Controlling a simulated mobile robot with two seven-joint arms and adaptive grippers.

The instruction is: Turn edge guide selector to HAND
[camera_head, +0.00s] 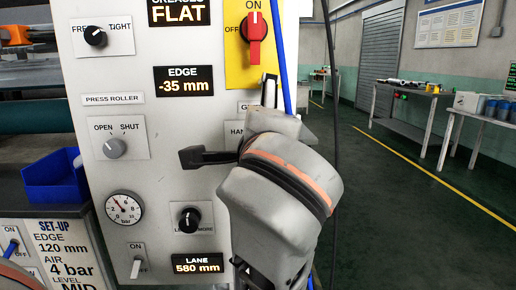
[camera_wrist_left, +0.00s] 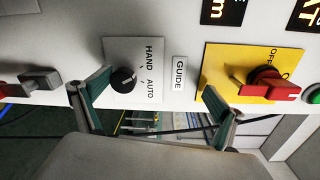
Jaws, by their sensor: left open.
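The edge guide selector (camera_wrist_left: 125,80) is a round black knob on a light plate marked HAND and AUTO, beside a GUIDE label (camera_wrist_left: 179,73). Its pointer direction is too small to read surely. My left gripper (camera_wrist_left: 157,86) is open in the left wrist view, with its teal-padded fingers apart. The knob lies between the fingers in that view, nearer the left one; contact is not visible. In the head view my left wrist hides the knob, and only part of its HAND plate (camera_head: 235,131) shows. My right gripper is not in view.
A red switch on a yellow plate (camera_head: 237,75) is above the selector. A lane knob (camera_head: 190,219), press roller knob (camera_head: 114,148) and gauge (camera_head: 124,208) share the panel. A blue cable (camera_head: 284,55) hangs close to my wrist. Open floor (camera_head: 390,215) lies right.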

